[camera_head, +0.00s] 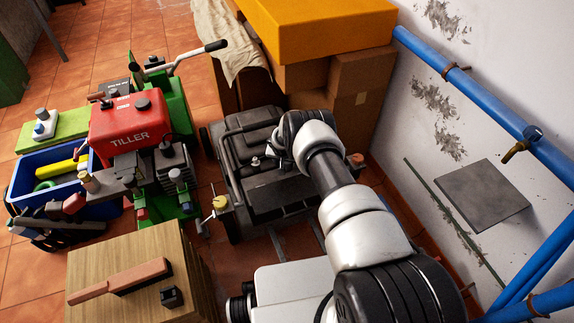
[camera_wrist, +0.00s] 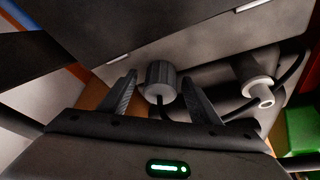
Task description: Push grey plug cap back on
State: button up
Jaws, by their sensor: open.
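In the wrist view a dark grey ribbed cap (camera_wrist: 160,80) sits between the two fingers of my gripper (camera_wrist: 161,78). The fingers are spread on either side of it, with a visible gap at each side. A black cable shows below the cap and curves to the right. A paler grey cylindrical part with a light, narrower end (camera_wrist: 258,90) is to the right of my right finger, apart from the cap. In the head view my gripper is over the black machine (camera_head: 240,150), and my wrist hides most of the cap's area.
A red tiller (camera_head: 128,122) on a green frame stands to the left. A wooden block (camera_head: 115,245) with a brush-like tool is in front. Cardboard boxes (camera_head: 350,80) and blue wall pipes (camera_head: 480,90) bound the right side.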

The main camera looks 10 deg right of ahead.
jog(key=c, duration=1.2)
jog(key=shift+o, duration=0.2)
notch_tip(320, 180, up, 10)
jog(key=p, duration=0.3)
jog(key=o, duration=0.5)
jog(key=c, duration=0.3)
jog(key=shift+m, duration=0.8)
jog(key=shift+w+a+r, duration=0.2)
jog(key=shift+a+r, duration=0.55)
jog(key=shift+a, duration=1.4)
jog(key=shift+w+a+r, duration=0.25)
jog(key=shift+a+r, duration=0.5)
jog(key=shift+a, duration=1.35)
jog(key=shift+w+a+r, duration=0.2)
jog(key=shift+a+r, duration=0.55)
jog(key=shift+a, duration=1.4)
